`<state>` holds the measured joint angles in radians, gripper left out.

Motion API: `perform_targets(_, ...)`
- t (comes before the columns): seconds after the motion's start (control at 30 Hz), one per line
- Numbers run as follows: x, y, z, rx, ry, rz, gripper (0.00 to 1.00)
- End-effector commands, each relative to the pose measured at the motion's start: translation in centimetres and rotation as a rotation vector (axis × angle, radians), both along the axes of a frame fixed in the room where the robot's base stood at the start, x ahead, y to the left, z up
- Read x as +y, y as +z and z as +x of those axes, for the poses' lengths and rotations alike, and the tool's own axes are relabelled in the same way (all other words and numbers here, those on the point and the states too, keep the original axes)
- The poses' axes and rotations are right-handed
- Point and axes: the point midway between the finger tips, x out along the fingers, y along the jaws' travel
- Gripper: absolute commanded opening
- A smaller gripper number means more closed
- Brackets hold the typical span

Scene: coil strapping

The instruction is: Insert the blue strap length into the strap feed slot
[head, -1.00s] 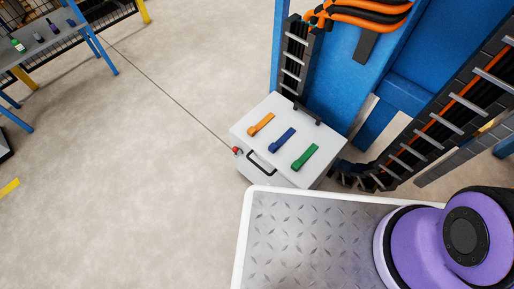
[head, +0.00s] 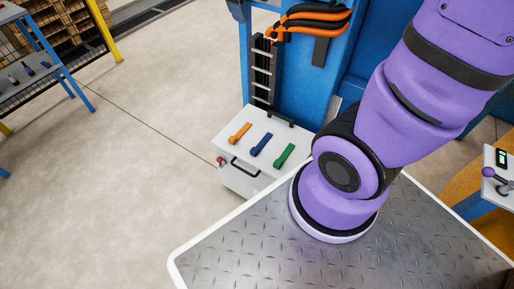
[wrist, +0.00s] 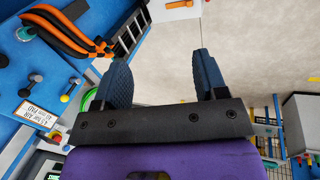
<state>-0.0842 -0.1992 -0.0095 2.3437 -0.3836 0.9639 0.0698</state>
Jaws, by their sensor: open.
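The blue strap length (head: 261,145) lies on top of a white cabinet (head: 237,179), between an orange strap piece (head: 239,133) and a green strap piece (head: 285,155). All three show small in the head view. My gripper (wrist: 162,60) shows only in the wrist view, with its two dark blue fingers wide apart and nothing between them. I cannot clearly identify the strap feed slot in either view.
A blue machine frame (head: 292,77) with orange and black curved arms (head: 318,14) stands behind the cabinet. A black handle (head: 245,167) and red knob (head: 220,160) are on the cabinet's front. A control box (head: 499,175) is at the right. A grey table (head: 30,75) stands far left. Open floor lies between.

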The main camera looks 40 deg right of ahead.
Motion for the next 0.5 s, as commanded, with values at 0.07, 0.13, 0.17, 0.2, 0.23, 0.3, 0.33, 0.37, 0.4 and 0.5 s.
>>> perform_targets(0.07,-0.2,-1.6,2.0,0.058,0.03,-0.049,0.66)
perform_targets(0.13,-0.4,-3.0,3.6,0.103,0.058,-0.092,0.66)
perform_targets(0.17,-0.4,-3.6,4.3,0.122,0.069,-0.111,0.66)
perform_targets(0.2,-0.5,-4.5,5.1,0.147,0.085,-0.136,0.66)
perform_targets(0.23,-0.6,-5.1,5.8,0.165,0.097,-0.154,0.66)
perform_targets(0.3,-0.7,-6.8,7.3,0.206,0.127,-0.196,0.66)
perform_targets(0.33,-0.7,-7.5,7.9,0.224,0.142,-0.215,0.66)
perform_targets(0.37,-0.8,-8.3,8.6,0.242,0.157,-0.234,0.66)
perform_targets(0.4,-0.8,-9.4,9.4,0.265,0.176,-0.257,0.66)
perform_targets(0.5,-0.9,-12.1,11.3,0.322,0.224,-0.318,0.66)
